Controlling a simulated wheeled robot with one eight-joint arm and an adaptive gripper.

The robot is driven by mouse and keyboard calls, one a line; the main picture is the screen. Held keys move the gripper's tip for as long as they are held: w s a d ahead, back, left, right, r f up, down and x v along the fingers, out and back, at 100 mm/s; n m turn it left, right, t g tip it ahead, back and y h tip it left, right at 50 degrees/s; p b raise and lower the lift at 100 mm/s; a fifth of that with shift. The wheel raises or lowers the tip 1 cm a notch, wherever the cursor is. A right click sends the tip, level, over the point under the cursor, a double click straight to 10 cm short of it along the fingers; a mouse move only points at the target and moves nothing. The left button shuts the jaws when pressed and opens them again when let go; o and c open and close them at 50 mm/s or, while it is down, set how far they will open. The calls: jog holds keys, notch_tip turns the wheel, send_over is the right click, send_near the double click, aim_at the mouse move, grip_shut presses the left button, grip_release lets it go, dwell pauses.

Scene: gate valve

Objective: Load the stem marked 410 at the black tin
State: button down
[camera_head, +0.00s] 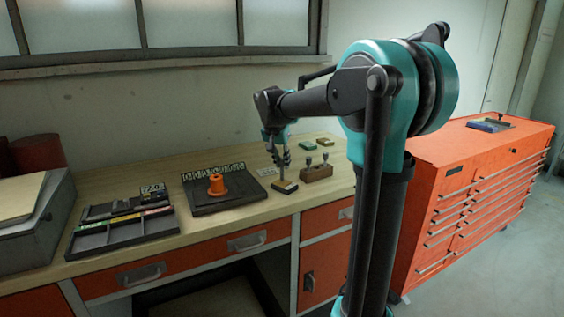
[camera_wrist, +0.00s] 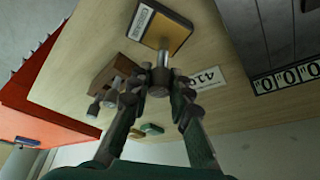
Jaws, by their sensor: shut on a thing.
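My gripper (camera_head: 281,163) points down over the bench. In the wrist view its fingertips (camera_wrist: 161,80) are shut on a grey metal stem (camera_wrist: 163,57). The stem's free end points toward the tin; I cannot tell whether it touches it, and no mark on the stem is readable. The black tin (camera_head: 285,188), with a tan-yellow face and a white label, lies just below the gripper; it also shows in the wrist view (camera_wrist: 176,38). A white card (camera_wrist: 207,78) reading 410 lies beside the stem; it also shows in the head view (camera_head: 266,171).
A wooden block (camera_head: 318,174) with metal stems stands right of the tin. Green (camera_head: 305,139) and yellow (camera_head: 325,141) tins lie behind. An orange piece (camera_head: 217,185) stands on a black plate (camera_head: 205,203) with number dials at left. Further left lies a black tray (camera_head: 122,232).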

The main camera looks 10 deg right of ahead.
jog(key=shift+f, duration=0.55)
dwell(1.6)
jog(key=shift+r, duration=3.55)
jog(key=shift+s, duration=0.1)
